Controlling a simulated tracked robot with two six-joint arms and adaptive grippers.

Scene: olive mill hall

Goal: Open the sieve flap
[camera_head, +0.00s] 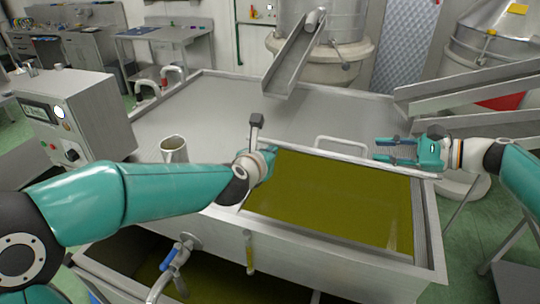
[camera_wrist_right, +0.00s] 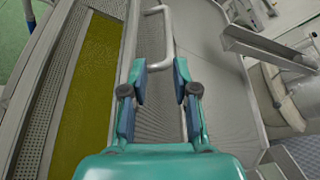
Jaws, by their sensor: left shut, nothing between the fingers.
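A pale U-shaped handle (camera_head: 341,142) stands at the far edge of the open oil compartment. It also shows in the right wrist view (camera_wrist_right: 170,12). It appears to belong to the grey, finely textured cover (camera_head: 215,115), likely the sieve flap, which lies flat; its exact outline is unclear. My right gripper (camera_head: 382,149) is open and empty, right of the handle in the head view. In the right wrist view its fingers (camera_wrist_right: 162,88) are apart, with the handle ahead of and partly between them. My left gripper (camera_head: 268,163) is shut and empty at the oil compartment's left edge, partly hidden by its wrist.
Greenish oil (camera_head: 335,195) fills the open compartment. A metal chute (camera_head: 294,55) ends above the cover. A metal jug (camera_head: 174,149) stands near the left arm. A control box (camera_head: 75,115) is at left, and further chutes (camera_head: 470,90) are behind the right arm.

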